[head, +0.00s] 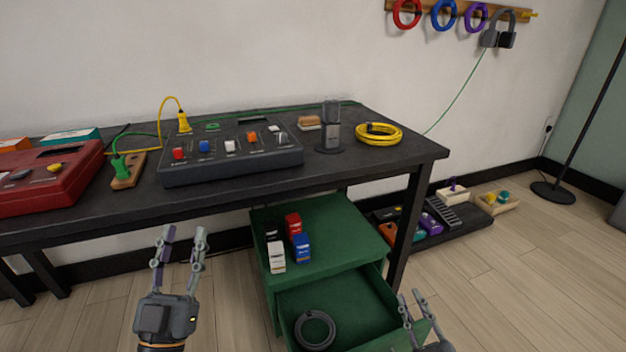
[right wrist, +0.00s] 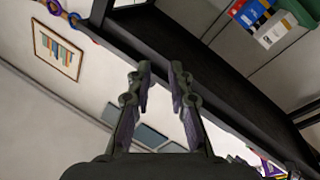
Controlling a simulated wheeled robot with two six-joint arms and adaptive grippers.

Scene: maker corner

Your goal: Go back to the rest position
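My left gripper (head: 184,232) is in front of the black workbench (head: 110,210), below its top, over the wooden floor. Its fingers point up in the picture and stand apart with nothing between them. My right gripper (head: 412,294) is at the lower edge of the head view, in front of the open drawer's right side. In the right wrist view my right gripper (right wrist: 161,75) shows a gap between its fingertips and holds nothing. Most of both arms is out of view.
Small boxes stand on the cabinet. Floor at left is clear.

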